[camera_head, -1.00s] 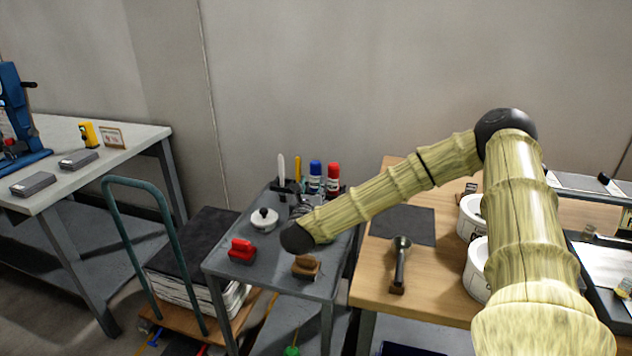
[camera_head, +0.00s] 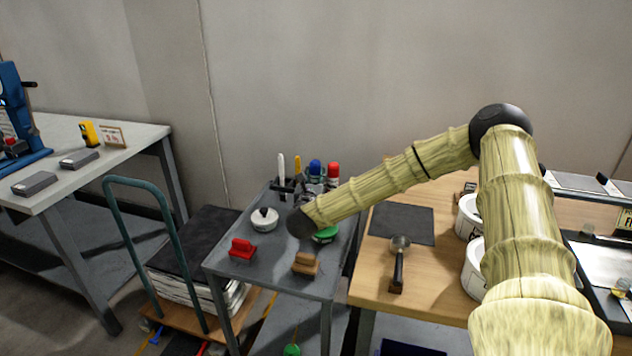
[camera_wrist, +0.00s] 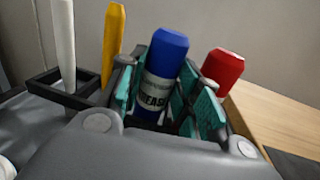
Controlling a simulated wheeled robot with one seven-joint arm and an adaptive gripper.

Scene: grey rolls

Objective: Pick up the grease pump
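The likely grease pump is a blue-capped bottle (camera_head: 315,167) in the caddy at the back of the grey cart. In the wrist view the blue bottle (camera_wrist: 158,80) stands upright, with a partly visible label that seems to read "GREASE". My gripper (camera_wrist: 168,98) has its teal-padded fingers on either side of this bottle. It looks open, with a gap at the right finger; contact on the left is unclear. In the head view my gripper (camera_head: 308,186) is small and partly lost among the caddy items.
A red-capped bottle (camera_wrist: 222,68) stands close beside the right finger. A yellow marker (camera_wrist: 113,42) and a white stick (camera_wrist: 63,40) stand to the left. The cart (camera_head: 275,275) also carries a white pot (camera_head: 264,220), a red stamp (camera_head: 242,249) and a brown block (camera_head: 305,264).

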